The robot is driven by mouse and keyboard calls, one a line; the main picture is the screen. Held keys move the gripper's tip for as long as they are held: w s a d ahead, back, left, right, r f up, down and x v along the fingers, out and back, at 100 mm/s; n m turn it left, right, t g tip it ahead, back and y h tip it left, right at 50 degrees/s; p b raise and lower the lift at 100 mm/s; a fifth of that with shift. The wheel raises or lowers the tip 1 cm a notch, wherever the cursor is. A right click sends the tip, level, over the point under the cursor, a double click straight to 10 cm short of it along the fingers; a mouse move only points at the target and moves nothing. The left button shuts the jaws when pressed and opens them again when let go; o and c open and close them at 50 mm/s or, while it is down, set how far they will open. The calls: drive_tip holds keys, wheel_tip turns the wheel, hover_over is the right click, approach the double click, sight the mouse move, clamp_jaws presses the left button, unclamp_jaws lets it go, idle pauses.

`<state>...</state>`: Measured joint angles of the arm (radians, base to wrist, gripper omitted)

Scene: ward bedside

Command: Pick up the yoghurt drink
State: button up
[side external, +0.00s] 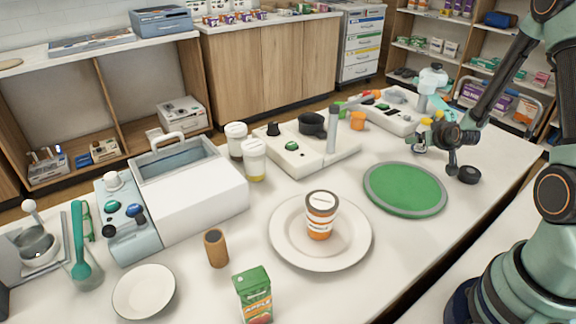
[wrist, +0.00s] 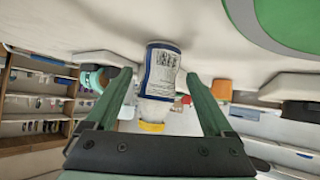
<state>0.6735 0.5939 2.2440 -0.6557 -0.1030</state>
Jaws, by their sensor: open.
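The yoghurt drink (wrist: 162,75) is a white bottle with a blue-edged printed label and a yellow cap. In the wrist view it appears upside down, with its cap toward my gripper. My gripper (wrist: 160,88) is open, with one green finger on each side of the bottle and a visible gap at both. In the side view my gripper (side external: 442,136) is at the right of the counter. A small bottle with a yellow top beside it looks like the same drink (side external: 420,140), partly hard to make out.
A green round mat (side external: 405,188) lies just in front of my gripper. A white plate (side external: 282,247) holds an orange-and-white tub (side external: 320,215). A white device (side external: 385,112) and an orange cup (side external: 358,121) stand behind.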

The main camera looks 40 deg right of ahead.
drive_tip(key=shift+x, duration=1.2)
clamp_jaws()
drive_tip(key=shift+r, duration=0.1)
